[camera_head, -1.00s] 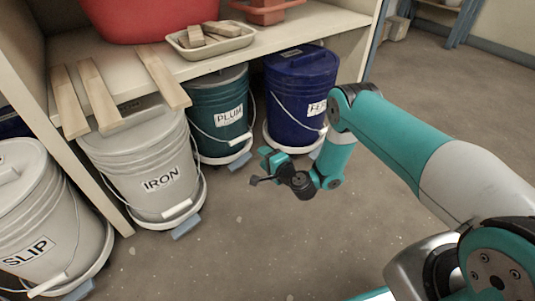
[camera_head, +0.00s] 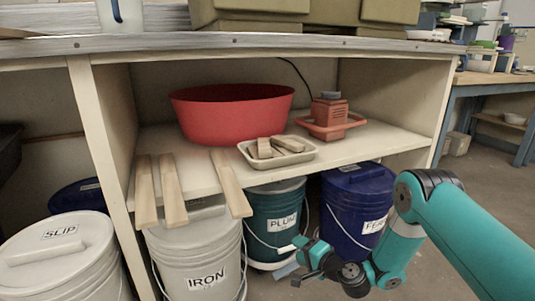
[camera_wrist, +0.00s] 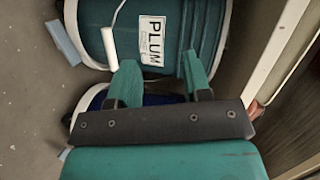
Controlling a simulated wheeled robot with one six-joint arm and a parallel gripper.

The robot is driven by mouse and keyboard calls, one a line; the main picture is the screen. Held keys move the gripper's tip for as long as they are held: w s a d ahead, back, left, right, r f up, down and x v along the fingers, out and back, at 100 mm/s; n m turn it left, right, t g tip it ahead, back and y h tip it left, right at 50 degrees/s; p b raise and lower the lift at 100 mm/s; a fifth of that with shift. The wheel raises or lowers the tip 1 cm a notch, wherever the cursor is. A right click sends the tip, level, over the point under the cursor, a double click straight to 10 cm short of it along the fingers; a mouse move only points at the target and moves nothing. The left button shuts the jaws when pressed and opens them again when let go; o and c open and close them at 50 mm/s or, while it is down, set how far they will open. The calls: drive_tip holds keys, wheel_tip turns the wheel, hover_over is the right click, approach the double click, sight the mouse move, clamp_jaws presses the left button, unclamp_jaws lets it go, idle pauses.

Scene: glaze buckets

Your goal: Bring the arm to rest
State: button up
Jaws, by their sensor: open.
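My gripper (camera_head: 300,250) is open and empty, held low in front of the buckets under the shelf. In the head view it overlaps the lower part of the teal bucket labelled PLUM (camera_head: 277,213). In the wrist view the two teal fingers (camera_wrist: 158,82) stand apart with nothing gripped, and the PLUM bucket (camera_wrist: 185,25) fills the area beyond them. My arm is bent, reaching in from the right.
A white IRON bucket (camera_head: 196,258), a SLIP bucket (camera_head: 60,262) and a dark blue bucket (camera_head: 356,207) stand nearby. The shelf (camera_head: 345,150) above holds a red basin (camera_head: 232,115), wooden slats (camera_head: 172,190), a tray (camera_head: 310,153) and a red device (camera_head: 330,115).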

drive_tip(key=s+a+r+n+g+y+p, duration=0.1)
drive_tip(key=s+a+r+n+g+p, duration=0.25)
drive_tip(key=r, duration=0.85)
drive_tip(key=s+a+r+n+g, duration=0.35)
drive_tip(key=s+r+n, duration=0.35)
drive_tip(key=r, duration=0.6)
drive_tip(key=s+d+r+n+g+h+p, duration=0.1)
drive_tip(key=s+d+r+n+g+h, duration=0.2)
drive_tip(key=s, duration=0.6)
drive_tip(key=s+d+r+n+h+p, duration=0.1)
drive_tip(key=s+d+r+p, duration=0.1)
drive_tip(key=s+d+r, duration=0.45)
drive_tip(key=s+d+r+n+g+h+p, duration=0.1)
drive_tip(key=s+r+n+g+h, duration=0.15)
drive_tip(key=s, duration=0.75)
wheel_tip(320, 180, up, 38)
drive_tip(key=s+m+p, duration=0.1)
drive_tip(key=p, duration=3.7)
drive_tip(key=shift+d+r, duration=0.15)
drive_tip(key=shift+r, duration=0.05)
